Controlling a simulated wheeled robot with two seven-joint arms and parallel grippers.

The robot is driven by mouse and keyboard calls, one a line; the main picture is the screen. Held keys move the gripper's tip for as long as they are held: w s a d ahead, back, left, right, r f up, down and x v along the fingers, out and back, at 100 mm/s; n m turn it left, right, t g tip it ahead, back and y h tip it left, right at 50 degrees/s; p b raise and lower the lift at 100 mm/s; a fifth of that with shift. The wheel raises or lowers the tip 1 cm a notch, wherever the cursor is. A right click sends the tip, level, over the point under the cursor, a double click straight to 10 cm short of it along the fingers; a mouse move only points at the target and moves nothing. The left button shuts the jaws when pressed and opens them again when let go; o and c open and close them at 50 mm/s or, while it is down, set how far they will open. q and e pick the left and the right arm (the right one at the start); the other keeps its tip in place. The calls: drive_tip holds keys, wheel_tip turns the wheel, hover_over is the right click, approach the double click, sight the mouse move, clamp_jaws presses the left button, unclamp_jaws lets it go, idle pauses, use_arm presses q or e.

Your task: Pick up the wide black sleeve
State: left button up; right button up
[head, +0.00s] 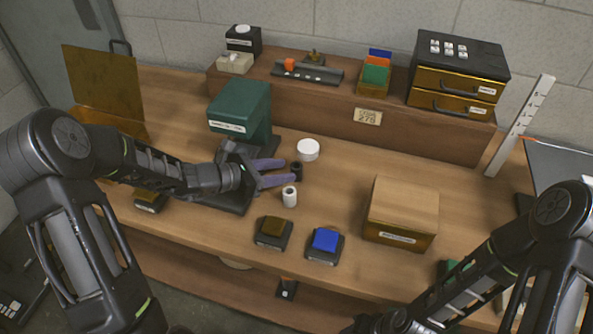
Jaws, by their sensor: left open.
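The black sleeve (297,168) is a small dark cylinder standing on the wooden bench, right of the green box-shaped device. My left gripper (288,171) is open, with its two purple-grey fingers pointing right at the sleeve. The sleeve is at the fingertips; I cannot tell whether they touch it. A white sleeve (290,197) stands just in front of the lower finger. My right arm comes in at the lower right, and its fingers are not visible.
The green device (240,108) stands behind my left gripper. A white round piece (308,150) lies behind the black sleeve. Pads with a brown top (272,230) and a blue top (325,240) lie in front. A cardboard box (402,212) stands right. Bench between sleeve and box is clear.

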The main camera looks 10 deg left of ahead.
sight(297, 168)
use_arm(q)
drive_tip(key=p+x, duration=0.1)
drive_tip(key=x, duration=0.4)
drive_tip(key=shift+d+r, duration=0.1)
drive_tip(key=shift+d, duration=0.05)
drive_tip(key=shift+c, duration=0.5)
clamp_jaws()
